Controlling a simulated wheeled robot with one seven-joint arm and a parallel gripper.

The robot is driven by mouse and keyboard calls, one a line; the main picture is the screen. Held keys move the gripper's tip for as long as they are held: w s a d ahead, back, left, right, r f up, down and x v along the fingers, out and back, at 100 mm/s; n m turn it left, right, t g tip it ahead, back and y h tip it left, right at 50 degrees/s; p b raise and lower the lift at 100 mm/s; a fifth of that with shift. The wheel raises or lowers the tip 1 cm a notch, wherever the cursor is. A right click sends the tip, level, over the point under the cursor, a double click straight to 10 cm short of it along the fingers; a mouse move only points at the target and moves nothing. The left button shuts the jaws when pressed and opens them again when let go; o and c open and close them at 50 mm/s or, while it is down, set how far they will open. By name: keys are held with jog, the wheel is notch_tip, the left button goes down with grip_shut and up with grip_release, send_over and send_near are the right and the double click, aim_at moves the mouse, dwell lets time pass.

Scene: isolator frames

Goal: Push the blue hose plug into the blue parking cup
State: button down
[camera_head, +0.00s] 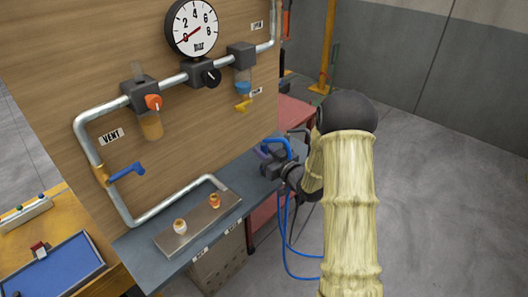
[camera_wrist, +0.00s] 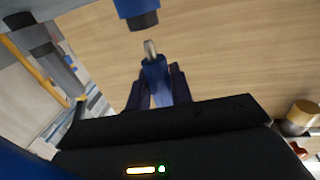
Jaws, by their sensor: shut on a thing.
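In the wrist view, the blue hose plug (camera_wrist: 156,76) with its metal tip is between the dark fingers of my gripper (camera_wrist: 160,88), which is shut on it. The tip points to the top of the picture. A blue cup-like part with a dark end (camera_wrist: 138,12), apparently the parking cup, is just beyond the tip, with a visible gap and slightly to the left. In the head view, my gripper (camera_head: 273,164) is at the far right end of the grey shelf. The plug and cup cannot be made out clearly there. A blue hose (camera_head: 287,238) loops down from the gripper.
The wooden panel (camera_head: 75,50) carries a pipe (camera_head: 112,107), a gauge (camera_head: 192,28), an orange knob (camera_head: 153,102) and a blue lever (camera_head: 127,172). A metal plate (camera_head: 198,223) with two fittings lies on the grey shelf (camera_head: 140,245). Open floor (camera_head: 440,200) is at right.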

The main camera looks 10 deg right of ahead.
jog(key=shift+w+f+b, duration=0.1)
jog(key=shift+f+b, duration=0.35)
jog(key=shift+b, duration=0.05)
dwell(0.5)
jog(key=shift+f, duration=0.1)
jog(key=shift+d+f, duration=0.1)
jog(key=shift+f, duration=0.05)
jog(key=shift+a+f+b, duration=0.2)
jog(key=shift+f+b, duration=0.1)
jog(key=shift+b, duration=0.15)
jog(key=shift+d+f+b, duration=0.1)
jog(key=shift+f+b, duration=0.3)
jog(key=c, duration=1.2)
grip_release()
jog(key=shift+o, duration=0.2)
